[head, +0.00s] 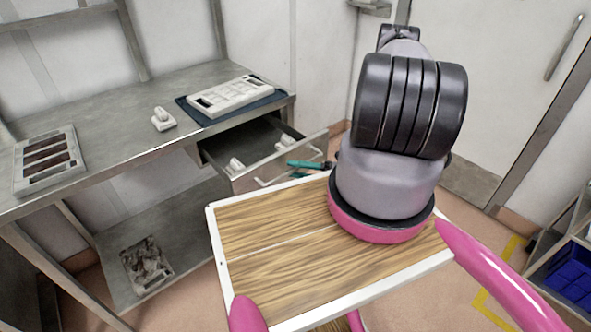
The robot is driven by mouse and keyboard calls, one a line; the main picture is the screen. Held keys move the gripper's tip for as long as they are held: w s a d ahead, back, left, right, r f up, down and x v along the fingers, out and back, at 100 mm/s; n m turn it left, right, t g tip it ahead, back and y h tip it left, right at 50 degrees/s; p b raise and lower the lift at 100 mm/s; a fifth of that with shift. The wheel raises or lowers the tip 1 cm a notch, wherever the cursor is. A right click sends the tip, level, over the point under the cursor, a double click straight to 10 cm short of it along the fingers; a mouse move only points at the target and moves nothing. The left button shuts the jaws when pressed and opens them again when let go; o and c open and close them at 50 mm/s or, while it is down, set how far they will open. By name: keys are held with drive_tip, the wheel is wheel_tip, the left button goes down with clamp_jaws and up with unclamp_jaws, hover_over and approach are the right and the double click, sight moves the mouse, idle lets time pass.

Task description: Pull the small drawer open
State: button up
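The small drawer (262,170) hangs under the right part of the metal workbench and stands out from it, open, with its inside showing. Small pale pieces (236,164) lie in it. A pale bar handle (265,183) runs along its front. My gripper (297,169) is at the drawer front, by the handle; only its teal fingertips show, one above the other. My arm and the wooden board hide the rest of it. I cannot tell whether the fingers are closed on the handle.
The workbench (105,118) carries a white mould tray (235,95) on a dark blue mat (196,112), a small white piece (164,119) and a grey mould (47,160) at left. A grey piece (147,267) lies on the lower shelf. A blue bin (572,275) stands at right.

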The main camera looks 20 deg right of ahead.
drive_tip(key=v, duration=1)
drive_tip(key=shift+s+d, duration=0.15)
drive_tip(key=shift+d, duration=0.25)
drive_tip(key=shift+f, duration=0.1)
drive_tip(key=w+a+r+n+g+h, duration=0.15)
drive_tip(key=r+n+g, duration=0.25)
drive_tip(key=r+n, duration=0.4)
drive_tip(key=w+a+r+n+g+h, duration=0.1)
drive_tip(key=w+r+n+g+h, duration=0.25)
drive_tip(key=r+n, duration=0.45)
drive_tip(key=w+a+r+n+g+h, duration=0.15)
drive_tip(key=r+n+g, duration=0.25)
drive_tip(key=r, duration=0.8)
drive_tip(key=s+a+r+n+t+h, duration=0.2)
drive_tip(key=r+n, duration=0.3)
drive_tip(key=r, duration=0.3)
drive_tip(key=s+a+r+n+t+h, duration=0.2)
drive_tip(key=s+r+n+t+h, duration=0.2)
drive_tip(key=r, duration=0.4)
drive_tip(key=s+a+r+n+t+h, duration=0.3)
drive_tip(key=r+n, duration=0.3)
drive_tip(key=r, duration=0.2)
drive_tip(key=shift+n+t, duration=0.3)
drive_tip(key=shift+t, duration=0.15)
